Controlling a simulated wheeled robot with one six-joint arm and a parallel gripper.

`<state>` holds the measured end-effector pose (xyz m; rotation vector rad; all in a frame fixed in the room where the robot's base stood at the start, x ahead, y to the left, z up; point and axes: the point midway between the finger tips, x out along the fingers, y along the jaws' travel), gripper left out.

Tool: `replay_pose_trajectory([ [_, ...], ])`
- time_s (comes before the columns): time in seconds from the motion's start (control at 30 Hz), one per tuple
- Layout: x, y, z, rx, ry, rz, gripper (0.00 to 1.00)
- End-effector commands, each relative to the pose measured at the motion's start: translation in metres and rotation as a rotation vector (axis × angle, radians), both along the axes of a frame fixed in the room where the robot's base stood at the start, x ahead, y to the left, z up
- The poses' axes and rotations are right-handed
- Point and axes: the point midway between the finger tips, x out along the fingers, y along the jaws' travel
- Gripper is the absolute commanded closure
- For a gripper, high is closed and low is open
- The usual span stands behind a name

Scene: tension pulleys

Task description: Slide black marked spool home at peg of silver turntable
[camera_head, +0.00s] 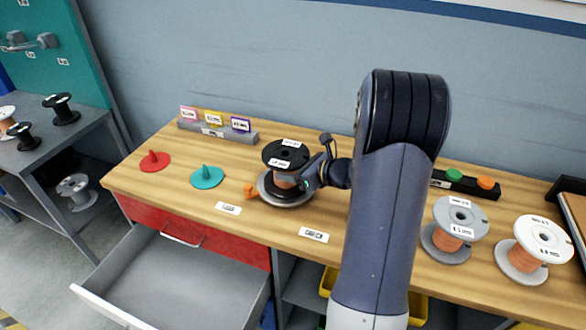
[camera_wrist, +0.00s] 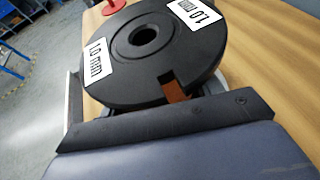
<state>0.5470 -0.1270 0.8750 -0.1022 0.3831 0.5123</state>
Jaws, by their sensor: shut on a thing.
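The black spool (camera_head: 285,155) with white labels and copper wire is upright over the silver turntable (camera_head: 286,201) in the head view. My gripper (camera_head: 306,180) comes from the right and is shut on it. In the wrist view the black spool (camera_wrist: 150,45) shows a "1.0 mm" label, an empty-looking dark centre hole and a notch with copper behind it. The turntable's peg is hidden under or inside the spool. I cannot tell whether the spool rests on the turntable or hangs just above it. An orange lever (camera_head: 250,190) sticks out left of the turntable.
A red cone base (camera_head: 153,161) and a teal one (camera_head: 207,178) stand to the left. A grey label rack (camera_head: 217,132) is behind them. Two spools, grey (camera_head: 460,217) and white (camera_head: 542,240), stand to the right. An open drawer (camera_head: 185,275) juts out at the front left.

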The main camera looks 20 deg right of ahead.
Motion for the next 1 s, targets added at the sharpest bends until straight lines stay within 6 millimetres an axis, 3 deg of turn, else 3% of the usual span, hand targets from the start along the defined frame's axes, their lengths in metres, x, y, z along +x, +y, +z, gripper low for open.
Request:
replay_pose_trajectory([
  [0.23,0.0,0.0,0.0,0.0,0.0,0.0,0.82],
  [0.27,0.0,0.0,0.0,0.0,0.0,0.0,0.37],
  [0.53,0.0,0.0,-0.001,0.0,0.001,0.0,0.15],
  [0.83,-0.002,-0.001,-0.001,-0.001,0.003,0.0,0.13],
  [1.0,-0.019,-0.012,0.008,-0.001,0.001,-0.004,0.13],
])
